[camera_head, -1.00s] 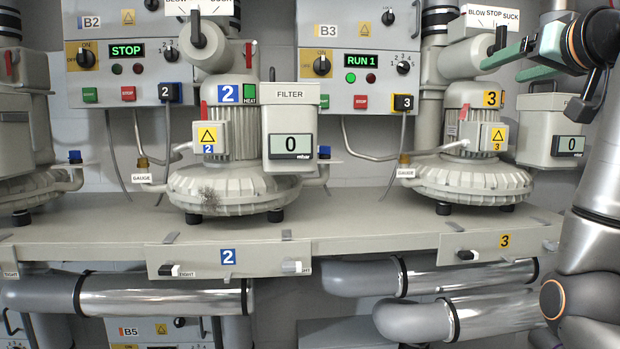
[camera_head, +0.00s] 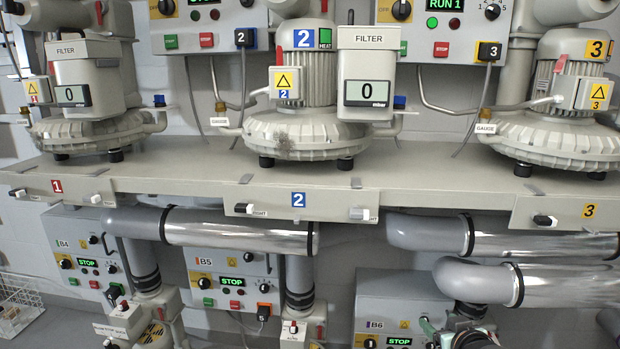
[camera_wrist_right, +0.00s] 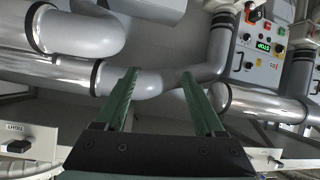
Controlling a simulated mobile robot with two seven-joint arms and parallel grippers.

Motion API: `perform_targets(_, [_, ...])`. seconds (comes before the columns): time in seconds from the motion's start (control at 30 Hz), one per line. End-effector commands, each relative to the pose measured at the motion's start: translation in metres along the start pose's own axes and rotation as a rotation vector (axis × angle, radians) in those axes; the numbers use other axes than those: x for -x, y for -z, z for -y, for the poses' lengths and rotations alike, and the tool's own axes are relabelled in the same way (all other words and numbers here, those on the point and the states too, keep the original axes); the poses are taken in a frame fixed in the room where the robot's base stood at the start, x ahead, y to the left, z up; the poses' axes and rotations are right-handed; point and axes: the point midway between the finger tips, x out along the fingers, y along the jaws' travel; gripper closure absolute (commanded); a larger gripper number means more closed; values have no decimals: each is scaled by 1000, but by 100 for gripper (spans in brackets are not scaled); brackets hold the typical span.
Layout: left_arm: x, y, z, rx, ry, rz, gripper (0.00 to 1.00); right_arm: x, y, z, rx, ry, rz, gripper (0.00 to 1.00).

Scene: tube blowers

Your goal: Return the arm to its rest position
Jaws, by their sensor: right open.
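My right gripper (camera_head: 450,328) shows at the bottom edge of the head view, low and in front of the B6 control box (camera_head: 385,308). Only its green fingers and part of its dark body show there. In the right wrist view its two green fingers (camera_wrist_right: 163,88) are spread well apart with nothing between them. Grey and silver pipes lie beyond the fingers. The rest of my right arm is out of the head view. My left gripper is not in view.
A long shelf (camera_head: 415,190) carries blowers 1, 2 (camera_head: 300,136) and 3 (camera_head: 565,145). Thick pipes (camera_head: 245,235) run below it. Lower boxes B4 (camera_head: 85,255) and B5 (camera_head: 225,280) read STOP. A wire basket (camera_head: 20,300) stands at the lower left. Bare floor shows near it.

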Motion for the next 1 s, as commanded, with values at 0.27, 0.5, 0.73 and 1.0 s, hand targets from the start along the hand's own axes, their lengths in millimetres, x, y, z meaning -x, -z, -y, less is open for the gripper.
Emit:
perform_targets(0.27, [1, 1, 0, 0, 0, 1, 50, 44, -174, 71, 19, 115, 118, 29])
perform_targets(0.5, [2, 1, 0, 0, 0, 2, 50, 120, -282, 120, -5, 197, 196, 29])
perform_targets(0.73, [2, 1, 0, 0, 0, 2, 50, 170, -326, 142, -30, 233, 233, 29])
perform_targets(1.0, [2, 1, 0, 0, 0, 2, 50, 177, -331, 145, -34, 237, 237, 29])
